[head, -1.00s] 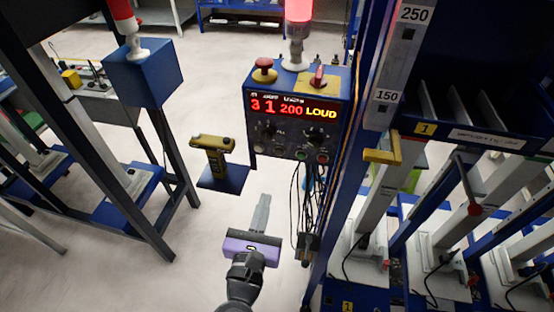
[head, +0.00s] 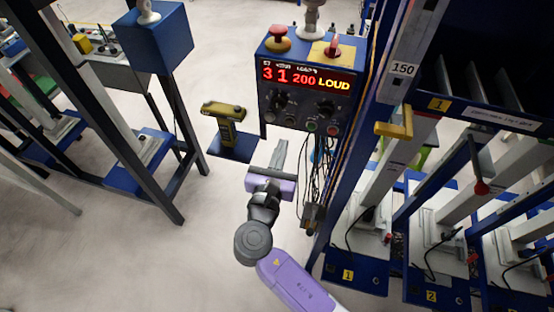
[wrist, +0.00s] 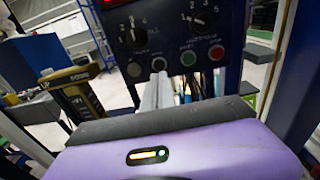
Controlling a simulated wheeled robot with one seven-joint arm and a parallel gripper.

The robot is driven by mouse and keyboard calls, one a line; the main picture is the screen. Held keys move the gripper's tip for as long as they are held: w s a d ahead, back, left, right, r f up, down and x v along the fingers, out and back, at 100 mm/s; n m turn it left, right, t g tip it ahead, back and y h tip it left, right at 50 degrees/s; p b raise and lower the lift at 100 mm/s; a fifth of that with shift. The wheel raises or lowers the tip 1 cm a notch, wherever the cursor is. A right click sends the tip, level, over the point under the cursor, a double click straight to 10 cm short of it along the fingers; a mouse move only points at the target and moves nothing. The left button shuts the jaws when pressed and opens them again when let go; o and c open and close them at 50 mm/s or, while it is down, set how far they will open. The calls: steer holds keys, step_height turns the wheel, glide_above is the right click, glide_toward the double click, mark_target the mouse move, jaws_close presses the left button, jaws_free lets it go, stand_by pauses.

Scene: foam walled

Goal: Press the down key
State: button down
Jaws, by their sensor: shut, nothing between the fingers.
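My gripper (head: 281,148) is shut and empty, its grey fingers pointing forward just below the blue control box; its fingertips also show in the wrist view (wrist: 158,84). To its left, a yellow-topped device (head: 224,112) stands on a small blue shelf (head: 233,146). In the wrist view this yellow device (wrist: 72,76) carries small dark labels on top; one seems to read UP at its left end, another, perhaps DOWN, is blurred near its right end. I cannot make out the down key itself. The fingers are apart from the device.
The control box (head: 306,88) has a red display, knobs, and a green (head: 311,126) and a red button (head: 332,130). Cables (head: 318,165) hang below it, right of my gripper. A blue upright (head: 357,135) stands farther right. Floor left of my arm is clear.

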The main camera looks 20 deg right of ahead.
mark_target(290, 123)
steer(key=shift+p+x, duration=0.35)
steer(key=shift+x, duration=2.8)
